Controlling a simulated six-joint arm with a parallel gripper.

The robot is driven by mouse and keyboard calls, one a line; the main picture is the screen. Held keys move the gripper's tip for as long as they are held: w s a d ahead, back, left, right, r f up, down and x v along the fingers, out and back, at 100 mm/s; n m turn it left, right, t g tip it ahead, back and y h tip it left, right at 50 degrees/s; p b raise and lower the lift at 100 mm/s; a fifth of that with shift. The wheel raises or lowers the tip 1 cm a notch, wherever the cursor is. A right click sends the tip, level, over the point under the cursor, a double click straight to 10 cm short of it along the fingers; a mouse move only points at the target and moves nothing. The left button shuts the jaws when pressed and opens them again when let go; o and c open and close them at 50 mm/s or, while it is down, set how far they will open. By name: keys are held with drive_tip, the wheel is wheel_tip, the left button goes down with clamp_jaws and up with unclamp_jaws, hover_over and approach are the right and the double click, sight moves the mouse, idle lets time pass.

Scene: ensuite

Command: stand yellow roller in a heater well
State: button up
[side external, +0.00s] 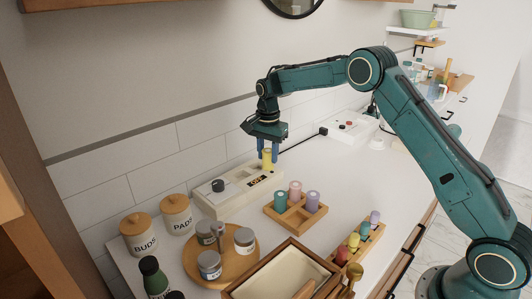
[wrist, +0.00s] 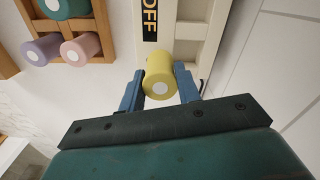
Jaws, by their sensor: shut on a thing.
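The yellow roller (side external: 267,158) is upright between the fingers of my gripper (side external: 268,150), at the right end of the heater (side external: 220,201). The wrist view shows the same yellow roller (wrist: 160,75) between the blue fingertips of my gripper (wrist: 160,88), with the cream heater (wrist: 187,30) under or just behind it. The gripper is shut on the roller. I cannot tell whether the roller's lower end is inside a well, as the wells are hidden.
A wooden tray (side external: 279,217) with teal, pink and purple rollers stands in front of the heater. A rack (side external: 346,254) of small coloured rollers is to the right. A round board (side external: 196,274) with jars is at left. The tiled wall is close behind the heater.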

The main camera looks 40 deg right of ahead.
drive_tip(key=w+a, duration=0.1)
drive_tip(key=a, duration=0.1)
drive_tip(key=w+a, duration=0.1)
drive_tip(key=a, duration=0.2)
drive_tip(key=w+a, duration=0.2)
drive_tip(key=shift+a, duration=0.15)
drive_tip(key=shift+f, duration=1.7)
drive_tip(key=shift+f, duration=0.5)
